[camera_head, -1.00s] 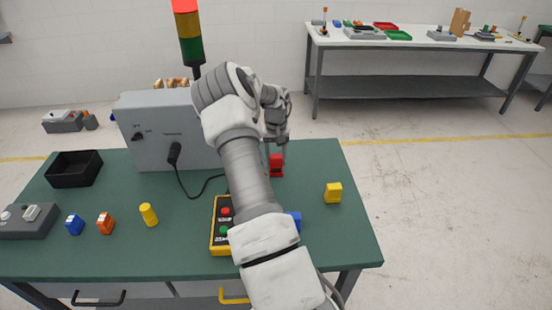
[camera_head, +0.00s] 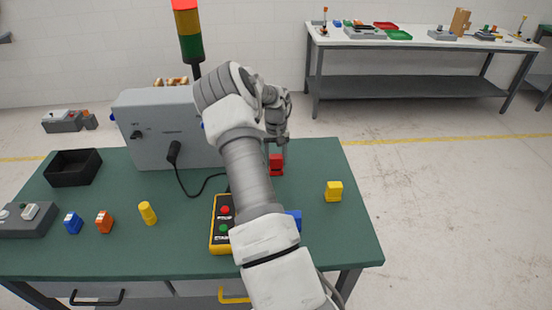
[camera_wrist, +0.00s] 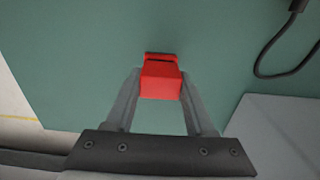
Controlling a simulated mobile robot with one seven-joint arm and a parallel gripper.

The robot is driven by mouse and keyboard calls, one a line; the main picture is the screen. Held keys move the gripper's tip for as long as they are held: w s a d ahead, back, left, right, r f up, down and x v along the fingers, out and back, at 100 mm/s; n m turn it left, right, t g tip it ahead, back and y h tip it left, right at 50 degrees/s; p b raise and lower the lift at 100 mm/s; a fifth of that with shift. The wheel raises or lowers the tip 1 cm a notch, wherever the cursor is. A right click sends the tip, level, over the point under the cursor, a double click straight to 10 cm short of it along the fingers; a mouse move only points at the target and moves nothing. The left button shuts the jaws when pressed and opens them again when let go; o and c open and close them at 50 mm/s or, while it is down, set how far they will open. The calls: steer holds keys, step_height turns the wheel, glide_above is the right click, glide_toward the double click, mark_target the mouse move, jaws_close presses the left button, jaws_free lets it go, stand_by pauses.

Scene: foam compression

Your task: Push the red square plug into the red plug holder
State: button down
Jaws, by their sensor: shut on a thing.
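A red square plug (camera_wrist: 161,82) is between the two fingers of my gripper (camera_wrist: 160,77), which is shut on it. In the wrist view, a red plug holder (camera_wrist: 163,57) shows just beyond the plug, with a dark line across it. The plug overlaps the holder from this angle, so I cannot tell how deep it sits. In the head view, the red pieces (camera_head: 276,164) stand near the back right of the green table, under my gripper (camera_head: 277,148).
A grey box (camera_head: 163,130) with a black cable stands left of my gripper. A yellow block (camera_head: 334,191) lies to the right. A button box (camera_head: 222,224), a yellow cylinder (camera_head: 147,213), orange (camera_head: 104,222) and blue (camera_head: 73,222) pieces and a black tray (camera_head: 74,167) are on the table.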

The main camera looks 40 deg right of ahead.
mark_target(276, 156)
steer(key=shift+f+b, duration=0.5)
steer(key=shift+f, duration=0.1)
steer(key=shift+c, duration=0.9)
jaws_free()
steer(key=shift+r, duration=0.1)
steer(key=shift+r+p, duration=1.3)
steer(key=shift+r, duration=1.6)
steer(key=shift+r, duration=0.1)
step_height(276, 156, up, 17)
steer(key=b, duration=0.1)
steer(key=shift+r, duration=0.15)
